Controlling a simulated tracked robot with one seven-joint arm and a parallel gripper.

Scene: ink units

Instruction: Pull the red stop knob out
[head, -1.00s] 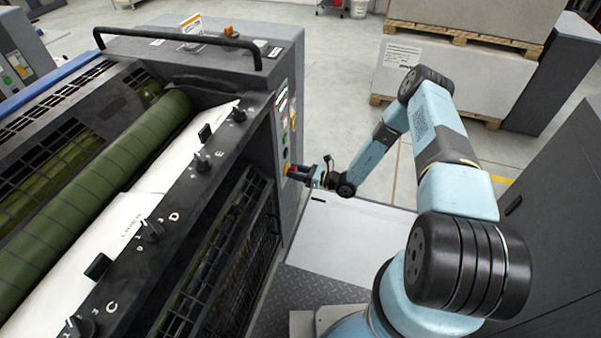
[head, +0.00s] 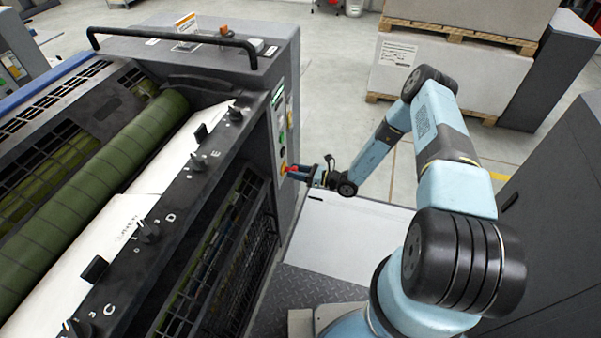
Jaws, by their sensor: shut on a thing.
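The red stop knob (head: 291,169) sits low on the side control panel of the grey press, on a yellow backing (head: 283,169). Only a little red shows, because the fingers cover most of it. My gripper (head: 297,172) reaches in from the right and is shut on the knob. My arm arches from the lower right up and over to the panel. How far the knob stands out from the panel is too small to tell.
Green and other buttons (head: 281,138) sit above the knob on the panel. A black handrail (head: 175,36) runs over the press top. A white flat surface (head: 345,235) lies below my gripper. Pallets with stacked sheets (head: 440,75) stand behind, and a dark cabinet (head: 550,215) is at right.

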